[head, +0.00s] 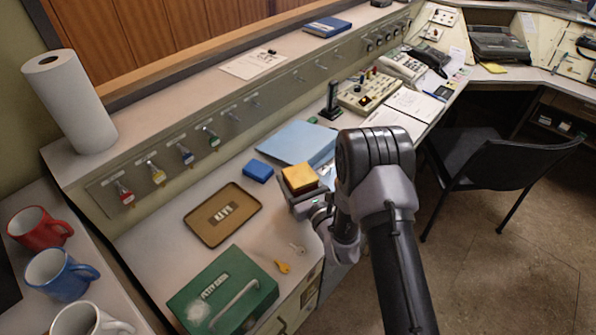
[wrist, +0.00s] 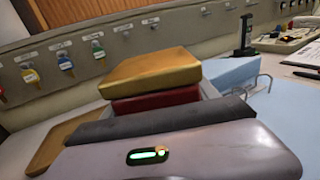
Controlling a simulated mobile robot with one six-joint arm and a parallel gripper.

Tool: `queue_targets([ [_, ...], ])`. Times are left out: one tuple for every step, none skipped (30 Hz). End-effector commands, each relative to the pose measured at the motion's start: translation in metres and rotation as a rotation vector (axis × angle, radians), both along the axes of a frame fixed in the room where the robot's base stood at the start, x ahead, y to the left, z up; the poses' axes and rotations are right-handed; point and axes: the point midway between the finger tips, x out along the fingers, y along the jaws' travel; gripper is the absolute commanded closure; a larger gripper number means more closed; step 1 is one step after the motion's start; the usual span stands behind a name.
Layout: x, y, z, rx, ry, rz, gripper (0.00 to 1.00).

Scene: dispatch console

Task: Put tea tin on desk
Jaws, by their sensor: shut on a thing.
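The tea tin has a gold lid and a red body. In the head view the tin (head: 299,178) is at my gripper (head: 305,198), over the front part of the desk (head: 160,245). My gripper is shut on the tin; its fingers are mostly hidden in the head view. In the wrist view the tin (wrist: 152,75) stands out beyond the dark gripper edge, with its lower part hidden. I cannot tell whether its base touches the desk.
A blue box (head: 257,171) and blue folder (head: 297,145) lie just behind the tin. A brown tray (head: 200,229), a green cash box (head: 222,293) and two loose keys (head: 283,267) lie nearer. Mugs (head: 62,274) stand at left. Some desk surface between them is bare.

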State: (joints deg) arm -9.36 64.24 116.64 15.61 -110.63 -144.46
Motion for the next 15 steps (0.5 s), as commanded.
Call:
queue_targets([
  [-0.0001,-0.0001,-0.008,0.0,0.001,0.0,0.89],
  [0.0,-0.0001,-0.0105,0.0,0.001,0.0,0.89],
  [0.0,-0.0001,-0.013,0.0,0.0,0.0,0.89],
  [0.0,-0.0001,-0.0143,0.0,0.0,0.0,0.89],
  [0.0001,0.0,-0.0153,0.0,-0.001,0.0,0.89],
  [0.0002,-0.0001,-0.0163,0.0,-0.001,0.0,0.89],
  [0.0002,-0.0001,-0.0167,0.0,-0.001,0.0,0.89],
  [0.0002,-0.0001,-0.0168,0.0,-0.001,0.0,0.89],
  [0.0002,-0.0001,-0.0168,0.0,-0.001,0.0,0.89],
  [0.0002,-0.0001,-0.0167,0.0,-0.001,0.0,0.89],
  [0.0002,-0.0001,-0.0166,0.0,-0.001,0.0,0.89],
  [0.0002,-0.0001,-0.0164,0.0,-0.001,0.0,0.89],
  [0.0002,-0.0001,-0.0164,0.0,-0.001,0.0,0.89],
  [0.0002,-0.0001,-0.0164,0.0,-0.001,0.0,0.89],
  [0.0002,-0.0002,-0.0164,0.0,-0.001,0.0,0.89],
])
